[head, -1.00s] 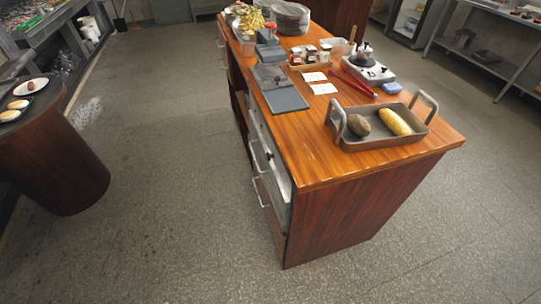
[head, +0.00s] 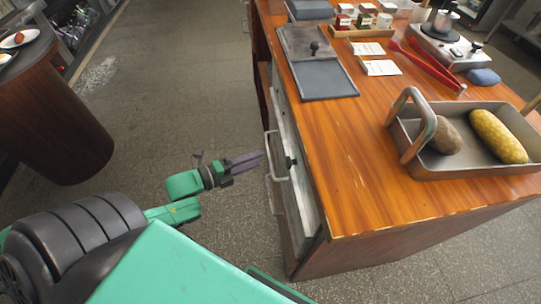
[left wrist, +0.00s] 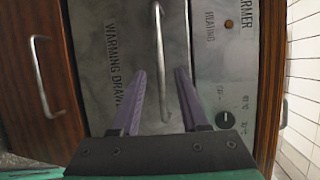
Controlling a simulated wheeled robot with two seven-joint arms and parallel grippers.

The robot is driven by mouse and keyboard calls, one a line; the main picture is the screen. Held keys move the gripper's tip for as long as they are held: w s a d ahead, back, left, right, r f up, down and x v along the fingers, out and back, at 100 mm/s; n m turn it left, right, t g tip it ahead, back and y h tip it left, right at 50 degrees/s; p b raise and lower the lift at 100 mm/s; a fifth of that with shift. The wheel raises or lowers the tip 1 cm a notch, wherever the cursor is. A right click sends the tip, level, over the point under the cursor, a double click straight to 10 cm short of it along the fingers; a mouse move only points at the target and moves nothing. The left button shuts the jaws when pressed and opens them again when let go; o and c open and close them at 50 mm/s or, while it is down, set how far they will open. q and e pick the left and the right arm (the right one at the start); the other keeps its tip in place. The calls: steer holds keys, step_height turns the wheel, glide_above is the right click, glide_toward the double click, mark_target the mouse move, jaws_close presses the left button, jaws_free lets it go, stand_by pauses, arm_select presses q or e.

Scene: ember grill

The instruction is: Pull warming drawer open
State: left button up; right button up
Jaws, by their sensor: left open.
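The warming drawer is a steel front in the side of the wooden counter, seen in the head view (head: 303,192) and labelled in the left wrist view (left wrist: 95,45). It looks shut. Its bar handle (head: 271,150) runs along the front. My left gripper (head: 261,157) is open, with its purple fingers pointing at the handle. In the left wrist view the handle (left wrist: 159,40) lies between the two open fingers, which are not closed on it. I cannot tell exactly how deep the fingers reach around the bar. My right gripper is not in view.
A wooden drawer with its own handle (left wrist: 38,75) adjoins the warming drawer. A control panel with a knob (left wrist: 225,119) is on the other side. A metal pan (head: 455,171) stands on the counter. A round dark table (head: 50,110) is at left, with clear floor between.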

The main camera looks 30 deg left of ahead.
mark_target(269, 154)
arm_select(q)
steer(key=x, duration=0.6)
steer(key=shift+b, duration=0.35)
steer(key=shift+s, duration=0.1)
jaws_close()
stand_by(0.8)
